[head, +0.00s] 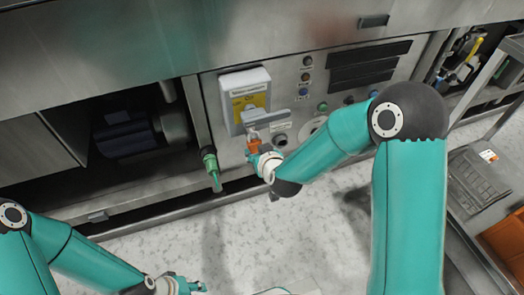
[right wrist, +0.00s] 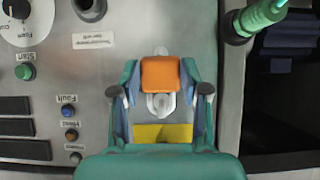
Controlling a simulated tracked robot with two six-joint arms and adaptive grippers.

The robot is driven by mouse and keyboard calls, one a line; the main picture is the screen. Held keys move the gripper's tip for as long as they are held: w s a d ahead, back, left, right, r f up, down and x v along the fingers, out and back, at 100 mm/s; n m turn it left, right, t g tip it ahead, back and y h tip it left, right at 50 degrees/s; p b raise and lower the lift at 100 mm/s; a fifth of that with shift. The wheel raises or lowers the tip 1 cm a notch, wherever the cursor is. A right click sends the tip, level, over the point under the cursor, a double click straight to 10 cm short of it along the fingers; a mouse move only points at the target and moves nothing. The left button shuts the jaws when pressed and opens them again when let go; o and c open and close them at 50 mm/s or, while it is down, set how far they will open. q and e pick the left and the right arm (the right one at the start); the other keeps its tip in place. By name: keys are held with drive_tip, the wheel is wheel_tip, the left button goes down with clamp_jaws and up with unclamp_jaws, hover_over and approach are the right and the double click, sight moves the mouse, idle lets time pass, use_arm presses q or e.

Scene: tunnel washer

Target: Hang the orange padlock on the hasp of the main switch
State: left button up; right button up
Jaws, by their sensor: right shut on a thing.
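The orange padlock (head: 254,146) is held just below the grey handle (head: 266,117) of the main switch box (head: 234,82). My right gripper (head: 253,156) is shut on it. In the right wrist view the padlock (right wrist: 160,74) sits between the two fingers of the right gripper (right wrist: 160,88), with a pale metal loop (right wrist: 160,106) directly beside it. Whether the shackle passes through the hasp cannot be told; the hasp is not clearly distinguishable. My left gripper (head: 190,286) is low at the bottom edge, away from the panel, its fingers too small to judge.
A green hose fitting (head: 211,165) hangs left of the switch panel; it also shows in the right wrist view (right wrist: 255,17). Buttons and a round dial (right wrist: 17,20) sit on the panel. A metal cart (head: 470,238) stands at right. Speckled floor (head: 235,235) is open below.

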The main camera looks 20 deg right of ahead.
drive_tip(key=o, duration=1.4)
